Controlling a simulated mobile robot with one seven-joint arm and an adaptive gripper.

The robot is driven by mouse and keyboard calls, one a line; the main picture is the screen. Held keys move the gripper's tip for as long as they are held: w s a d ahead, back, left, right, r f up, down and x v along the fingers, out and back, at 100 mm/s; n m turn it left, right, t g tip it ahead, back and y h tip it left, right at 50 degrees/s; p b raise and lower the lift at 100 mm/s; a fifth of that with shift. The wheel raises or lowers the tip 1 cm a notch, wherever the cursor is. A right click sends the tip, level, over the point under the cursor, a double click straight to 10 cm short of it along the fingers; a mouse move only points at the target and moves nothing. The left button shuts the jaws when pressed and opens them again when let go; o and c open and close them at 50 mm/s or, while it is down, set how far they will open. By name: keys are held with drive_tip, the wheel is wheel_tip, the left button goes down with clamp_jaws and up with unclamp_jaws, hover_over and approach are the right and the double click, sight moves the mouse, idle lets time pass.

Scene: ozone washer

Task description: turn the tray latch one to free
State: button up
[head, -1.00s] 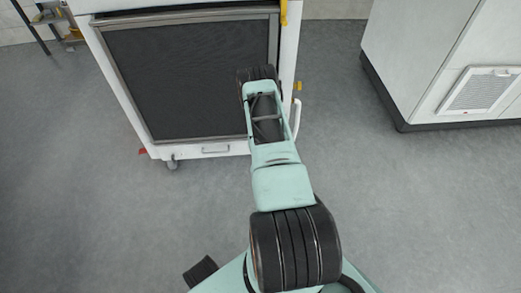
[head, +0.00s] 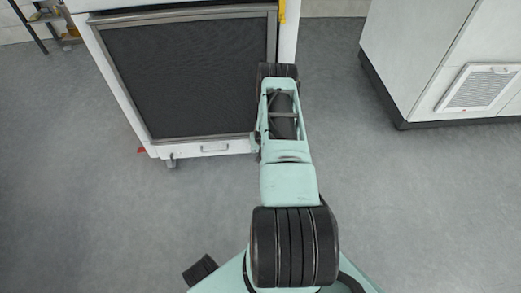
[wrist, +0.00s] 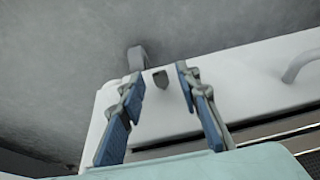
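In the wrist view my gripper (wrist: 160,76) is open, with its two blue-padded fingers apart and nothing held between them. A small dark grey piece (wrist: 160,79) on a white panel (wrist: 240,85) shows between the fingertips; it may be the tray latch, but I cannot tell for sure. I cannot tell whether a finger touches it. In the head view the white cart (head: 287,40) with a dark mesh front (head: 180,75) stands ahead. My arm reaches its lower right side, and the gripper is hidden there.
A grey caster-like part (wrist: 138,59) sticks out past the panel edge. A pale handle (wrist: 300,66) is at right; the cart's lower handle (head: 214,147) shows in the head view. A yellow part (head: 282,12) is at upper right. A white cabinet (head: 415,45) stands right, with clear floor between.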

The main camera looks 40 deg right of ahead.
drive_tip(key=shift+r, duration=0.15)
drive_tip(key=v, duration=1.1)
drive_tip(key=shift+s+r, duration=0.2)
drive_tip(key=shift+r, duration=0.15)
